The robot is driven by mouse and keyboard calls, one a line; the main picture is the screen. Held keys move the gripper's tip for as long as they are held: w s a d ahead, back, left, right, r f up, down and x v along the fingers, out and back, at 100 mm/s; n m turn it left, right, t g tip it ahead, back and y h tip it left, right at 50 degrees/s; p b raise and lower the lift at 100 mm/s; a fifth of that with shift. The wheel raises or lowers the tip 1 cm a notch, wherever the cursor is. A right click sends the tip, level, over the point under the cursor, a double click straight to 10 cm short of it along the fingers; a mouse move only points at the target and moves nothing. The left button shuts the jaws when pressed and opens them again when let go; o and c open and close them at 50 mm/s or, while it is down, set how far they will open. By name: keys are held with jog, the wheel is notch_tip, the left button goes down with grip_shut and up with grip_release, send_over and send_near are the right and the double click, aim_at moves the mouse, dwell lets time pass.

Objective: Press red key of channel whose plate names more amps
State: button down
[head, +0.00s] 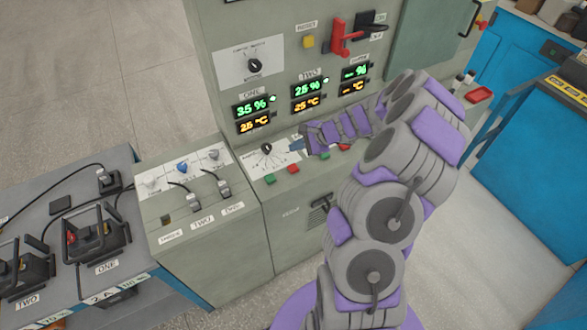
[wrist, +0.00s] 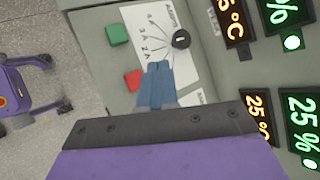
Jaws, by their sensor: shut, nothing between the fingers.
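My gripper (head: 298,144) is over the sloped key panel, its blue fingers shut and empty. In the wrist view the fingertips (wrist: 159,68) overlap the lower edge of a white dial plate (wrist: 160,38) with a black knob (wrist: 181,39). A red key (wrist: 133,80) is just left of the fingers, and a green key (wrist: 117,34) is above it. In the head view a red key (head: 293,168) and green key (head: 270,180) sit below that dial; another red key (head: 344,147) is partly behind my arm. Contact cannot be told.
Display ONE (head: 251,106) reads 35 %, TWO (head: 307,88) reads 25 %. Battery ONE (head: 95,235) stands on the left bench; a table-edge plate (head: 102,296) appears to read 2 A. The other edge plate (head: 55,320) is cut off. A red lever (head: 341,38) juts from the cabinet.

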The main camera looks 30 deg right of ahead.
jog(key=b, duration=0.4)
send_over(295, 168)
jog(key=f, duration=0.6)
jog(key=shift+a+f, duration=0.2)
jog(key=shift+d+f, duration=0.15)
jog(key=shift+f, duration=0.2)
jog(key=shift+d, duration=0.35)
jog(key=shift+a, duration=0.35)
jog(key=shift+d, duration=0.25)
jog(key=shift+a, duration=0.15)
jog(key=shift+s, duration=0.1)
jog(key=shift+f, duration=0.35)
